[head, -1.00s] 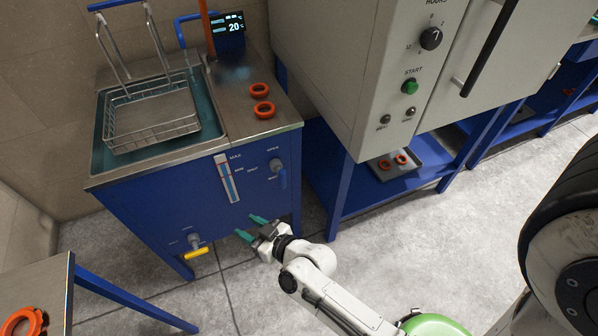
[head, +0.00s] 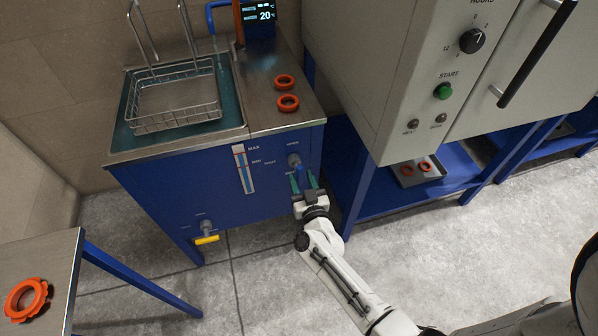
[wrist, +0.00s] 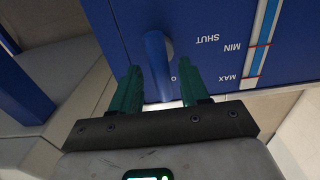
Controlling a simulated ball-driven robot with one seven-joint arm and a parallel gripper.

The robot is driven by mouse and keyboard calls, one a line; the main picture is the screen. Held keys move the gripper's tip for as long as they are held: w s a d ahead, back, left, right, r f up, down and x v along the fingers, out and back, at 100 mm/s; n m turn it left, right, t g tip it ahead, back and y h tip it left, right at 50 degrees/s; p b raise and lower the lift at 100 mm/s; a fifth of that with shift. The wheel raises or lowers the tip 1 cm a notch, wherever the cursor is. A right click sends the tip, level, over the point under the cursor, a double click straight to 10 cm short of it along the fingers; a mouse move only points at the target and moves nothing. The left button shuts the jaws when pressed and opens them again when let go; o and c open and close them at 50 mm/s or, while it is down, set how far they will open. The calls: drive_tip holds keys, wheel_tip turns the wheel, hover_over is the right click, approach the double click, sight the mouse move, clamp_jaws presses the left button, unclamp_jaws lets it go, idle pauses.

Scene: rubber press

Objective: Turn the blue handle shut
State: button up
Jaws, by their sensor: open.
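The blue handle (head: 300,168) is on a grey valve on the front of the blue tank cabinet (head: 205,182), below the steel top. In the head view it hangs down from the valve, with a SHUT label to its left. My gripper (head: 305,182) is open just below the valve, its green fingers pointing at the panel. In the wrist view, which shows the panel upside down, the blue handle (wrist: 156,62) lies between the two fingers of my gripper (wrist: 160,88). Gaps show on both sides; I cannot tell whether it is touched.
A yellow handle (head: 207,240) sits lower left on the same cabinet. A grey machine (head: 400,80) stands close on the right, above a blue shelf with a tray (head: 405,178). A table (head: 50,255) with an orange ring is at left front. The floor between is clear.

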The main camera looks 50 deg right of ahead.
sight(300, 178)
drive_tip(key=shift+x, duration=1.7)
drive_tip(key=shift+c, duration=0.4)
clamp_jaws()
